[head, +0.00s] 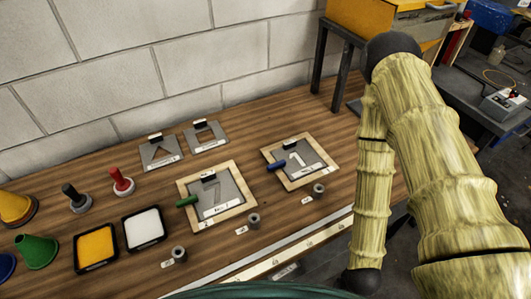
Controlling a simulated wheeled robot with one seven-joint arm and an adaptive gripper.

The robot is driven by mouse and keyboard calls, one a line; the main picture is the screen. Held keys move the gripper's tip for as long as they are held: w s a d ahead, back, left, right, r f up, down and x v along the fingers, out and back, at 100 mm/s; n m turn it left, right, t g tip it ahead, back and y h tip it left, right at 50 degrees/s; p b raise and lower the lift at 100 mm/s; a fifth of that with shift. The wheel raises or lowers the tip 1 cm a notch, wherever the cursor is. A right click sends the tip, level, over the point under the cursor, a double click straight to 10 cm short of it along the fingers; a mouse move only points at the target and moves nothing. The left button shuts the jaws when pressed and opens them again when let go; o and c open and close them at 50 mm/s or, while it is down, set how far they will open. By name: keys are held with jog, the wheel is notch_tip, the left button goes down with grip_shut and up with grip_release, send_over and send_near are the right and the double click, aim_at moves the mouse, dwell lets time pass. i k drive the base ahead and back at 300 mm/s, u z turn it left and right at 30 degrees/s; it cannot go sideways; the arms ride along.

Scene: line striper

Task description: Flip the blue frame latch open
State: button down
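The blue latch (277,166) is a short blue handle at the left side of a wooden frame (274,155). The frame lies flat on the workbench (335,130), right of centre in the head view. It surrounds a grey stencil plate (312,167) with a light numeral, which looks like a 1. The latch reaches from the frame's left edge towards the plate; I cannot tell if it is latched. My arm hangs on the right side of the picture, apart from the frame. My gripper is not in view.
A second wooden frame (187,222) with a green latch (187,201) lies to the left. Yellow (95,246) and white (143,226) pads, stamps and cones stand further left. Two loose stencil plates lie behind. Small grey cylinders line the front. A block wall (150,60) closes the back.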

aim_at(281, 164)
jog(key=u, duration=0.45)
jog(key=k, duration=0.9)
jog(key=u, duration=0.2)
